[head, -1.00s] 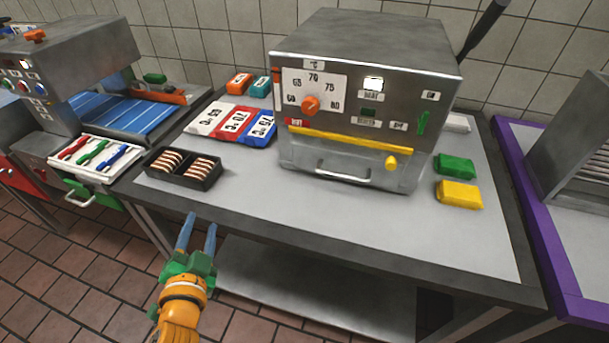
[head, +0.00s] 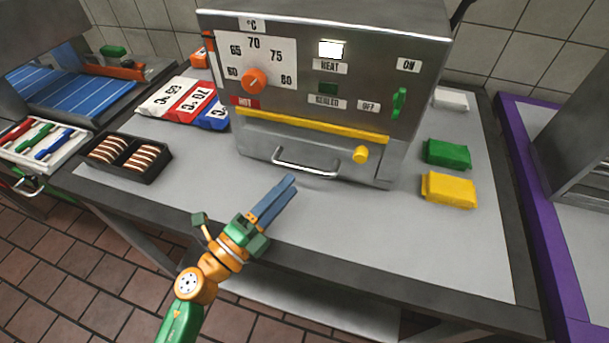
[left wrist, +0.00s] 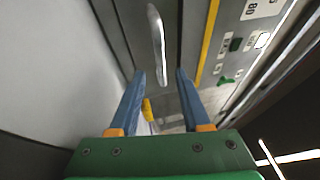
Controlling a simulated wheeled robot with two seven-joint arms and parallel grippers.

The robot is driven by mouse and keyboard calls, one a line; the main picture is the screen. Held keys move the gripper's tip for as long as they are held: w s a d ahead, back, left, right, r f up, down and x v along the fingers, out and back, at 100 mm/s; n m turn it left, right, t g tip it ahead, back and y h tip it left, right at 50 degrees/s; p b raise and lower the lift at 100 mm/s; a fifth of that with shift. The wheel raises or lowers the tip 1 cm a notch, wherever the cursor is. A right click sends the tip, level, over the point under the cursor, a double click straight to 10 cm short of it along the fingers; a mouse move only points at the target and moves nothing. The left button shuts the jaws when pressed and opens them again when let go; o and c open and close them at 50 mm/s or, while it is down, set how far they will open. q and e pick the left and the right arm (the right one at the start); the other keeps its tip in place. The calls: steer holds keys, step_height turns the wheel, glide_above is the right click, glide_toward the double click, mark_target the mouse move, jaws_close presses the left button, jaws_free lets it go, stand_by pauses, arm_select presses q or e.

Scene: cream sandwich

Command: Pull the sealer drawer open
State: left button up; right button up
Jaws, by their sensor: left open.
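The grey metal sealer (head: 330,60) stands on the bench. Its drawer (head: 345,172) is a low front panel with a silver bar handle (head: 305,168). The drawer looks shut, flush with the front. My left gripper (head: 286,188) has blue fingers and is a little in front of and below the handle, apart from it. In the left wrist view the gripper (left wrist: 157,75) is open and empty, and the handle (left wrist: 157,45) lies beyond the fingertips, roughly between them. My right gripper is not in view.
A yellow bar (head: 310,125) and yellow knob (head: 361,154) sit above the handle. A black tray (head: 150,174) with sandwich pieces is at the left. Green (head: 447,153) and yellow (head: 449,189) packs lie at the right. The bench front (head: 400,240) is clear.

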mark_target(304, 167)
arm_select(q)
steer(key=x, duration=0.6)
steer(key=shift+w+r+p, duration=0.1)
steer(key=shift+w+p, duration=0.05)
steer(key=shift+p, duration=0.15)
jaws_close()
stand_by(1.0)
